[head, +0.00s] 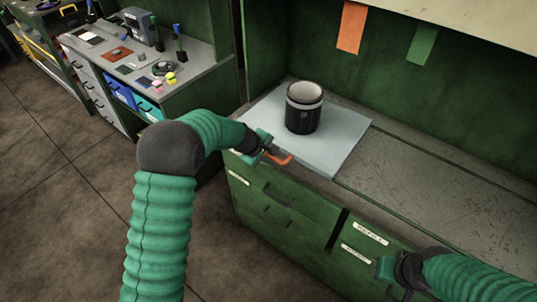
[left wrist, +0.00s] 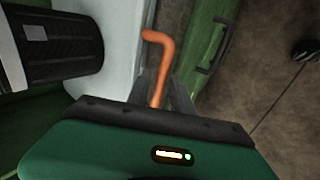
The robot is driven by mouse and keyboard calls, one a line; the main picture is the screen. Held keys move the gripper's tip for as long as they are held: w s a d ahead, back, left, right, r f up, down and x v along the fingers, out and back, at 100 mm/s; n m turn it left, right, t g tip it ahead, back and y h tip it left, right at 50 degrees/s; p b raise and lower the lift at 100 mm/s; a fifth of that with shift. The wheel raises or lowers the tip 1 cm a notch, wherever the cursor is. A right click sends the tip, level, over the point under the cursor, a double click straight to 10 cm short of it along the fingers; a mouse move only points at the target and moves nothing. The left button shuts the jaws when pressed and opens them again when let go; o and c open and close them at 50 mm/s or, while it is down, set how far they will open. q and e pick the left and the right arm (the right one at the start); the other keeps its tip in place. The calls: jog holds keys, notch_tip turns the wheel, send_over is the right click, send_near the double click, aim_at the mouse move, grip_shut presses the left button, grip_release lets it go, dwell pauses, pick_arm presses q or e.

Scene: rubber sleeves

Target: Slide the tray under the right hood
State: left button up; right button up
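The tray is a flat pale grey-blue sheet (head: 330,143) on the left part of the bench, with a black, silver-topped canister (head: 304,108) upright on it. In the left wrist view the tray (left wrist: 122,40) and canister (left wrist: 55,48) also show. An orange bent handle (head: 283,159) is at the tray's front edge. My left gripper (head: 265,148) is at this handle; in the left wrist view its dark fingers lie close on both sides of the handle (left wrist: 158,60), shut on it. My right gripper (head: 400,278) is low at the front right, its fingers mostly hidden.
An orange tag (head: 351,27) and a green tag (head: 422,44) hang below the cream hood edge (head: 450,18). The worn bench top (head: 440,185) right of the tray is clear. Green drawers (head: 285,215) are below. A cluttered side bench (head: 200,65) stands at left.

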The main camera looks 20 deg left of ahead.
pick_arm(q)
jog(key=shift+a, duration=0.5)
grip_shut()
jog(key=shift+d, duration=0.15)
dwell(0.5)
